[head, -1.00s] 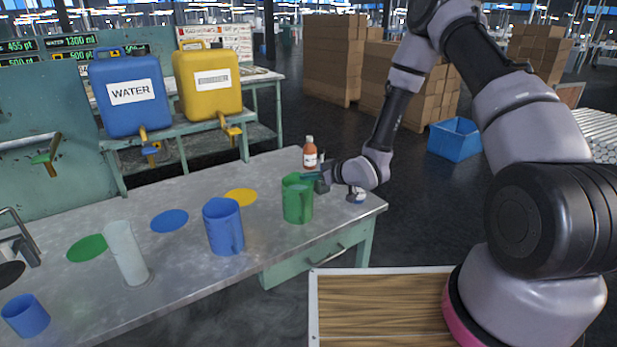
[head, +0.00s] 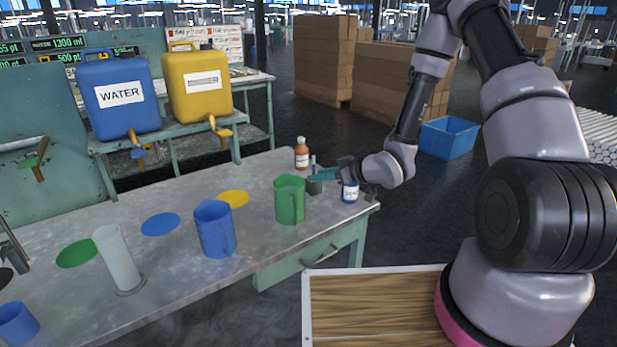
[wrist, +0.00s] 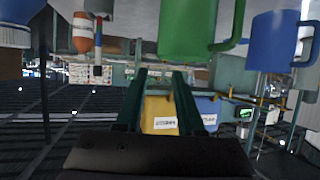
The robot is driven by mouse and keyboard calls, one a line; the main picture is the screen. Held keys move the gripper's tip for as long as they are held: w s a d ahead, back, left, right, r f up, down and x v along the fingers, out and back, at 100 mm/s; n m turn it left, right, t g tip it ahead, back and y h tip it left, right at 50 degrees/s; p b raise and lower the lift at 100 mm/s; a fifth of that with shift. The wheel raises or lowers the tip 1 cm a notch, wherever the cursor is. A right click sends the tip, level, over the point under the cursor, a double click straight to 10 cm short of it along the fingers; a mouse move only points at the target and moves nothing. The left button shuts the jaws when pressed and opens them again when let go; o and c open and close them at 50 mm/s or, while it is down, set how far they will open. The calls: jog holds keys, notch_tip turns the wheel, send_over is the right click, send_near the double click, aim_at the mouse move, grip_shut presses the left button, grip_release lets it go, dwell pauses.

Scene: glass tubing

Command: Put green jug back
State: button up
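The green jug (head: 288,203) stands upright on the grey table, right of the blue jug (head: 212,230). My gripper (head: 314,178) is just right of the green jug, near the height of its rim, and empty. In the wrist view, which looks upside down, the green jug (wrist: 190,28) is at the top, outside the fingers. My gripper (wrist: 160,75) shows two green fingers apart with nothing between them. A green disc (head: 77,253) lies flat on the table at the left, beside a blue disc (head: 160,224) and a yellow disc (head: 233,198).
A clear cylinder (head: 118,262) and a blue cup (head: 17,324) stand at the left. A brown bottle (head: 301,156), a dark small bottle (head: 314,186) and a white jar (head: 350,192) are close to my gripper. Blue and yellow canisters (head: 197,85) stand behind.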

jog(key=s+d+r+m+h, duration=0.2)
jog(key=d+r+m+h, duration=0.6)
jog(key=d+r, duration=1.2)
jog(key=s+r+m, duration=0.3)
jog(key=s+r, duration=0.4)
jog(key=s, duration=0.4)
jog(key=s+a+r+m+g, duration=0.1)
jog(key=s+r+m, duration=0.2)
jog(key=s+r, duration=0.5)
jog(key=s, duration=0.3)
jog(key=shift+a+r, duration=0.3)
jog(key=shift+s, duration=0.1)
